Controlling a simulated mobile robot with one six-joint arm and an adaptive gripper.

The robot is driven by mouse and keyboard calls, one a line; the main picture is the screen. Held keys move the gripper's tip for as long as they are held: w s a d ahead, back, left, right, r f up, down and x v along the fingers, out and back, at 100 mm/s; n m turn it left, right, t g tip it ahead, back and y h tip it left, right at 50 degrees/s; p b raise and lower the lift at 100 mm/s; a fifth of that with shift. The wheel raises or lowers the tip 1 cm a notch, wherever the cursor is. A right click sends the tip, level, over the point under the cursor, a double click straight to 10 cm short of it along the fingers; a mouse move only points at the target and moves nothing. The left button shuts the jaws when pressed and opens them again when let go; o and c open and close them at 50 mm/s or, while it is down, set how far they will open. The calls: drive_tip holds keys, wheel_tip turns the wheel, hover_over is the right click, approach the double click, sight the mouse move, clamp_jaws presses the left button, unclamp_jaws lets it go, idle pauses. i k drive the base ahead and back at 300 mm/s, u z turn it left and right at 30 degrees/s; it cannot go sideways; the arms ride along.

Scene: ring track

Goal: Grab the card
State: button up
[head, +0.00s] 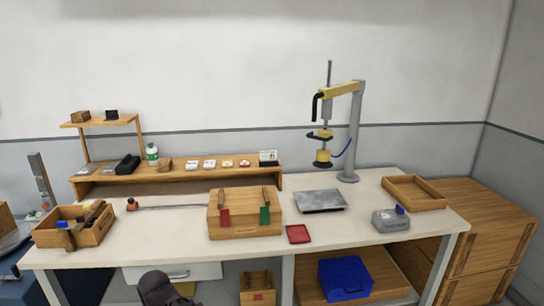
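No single card stands out with certainty. A small white upright piece with dark markings, card-like (268,157), stands at the right end of the long wooden shelf. Left of it on the shelf lie small flat pieces: one with red (244,163), one with yellow (228,163) and two whitish ones (209,164). They are too small to tell whether they are cards. A flat red square piece (298,234) lies at the bench's front edge. A dark rounded shape at the bottom edge may be part of my arm. No gripper fingers show, and nothing is seen touching these pieces.
On the white bench (150,247) stand a wooden box (245,228) with red and green straps, a tool crate (88,235), a grey plate (320,201), a press stand (355,130), an empty wooden tray (415,205) and a grey device (390,222). A blue box (345,278) sits below.

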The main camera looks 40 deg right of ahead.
sight(265, 155)
drive_tip(key=z, duration=0.65)
drive_tip(key=i, duration=0.95)
drive_tip(key=z, duration=0.55)
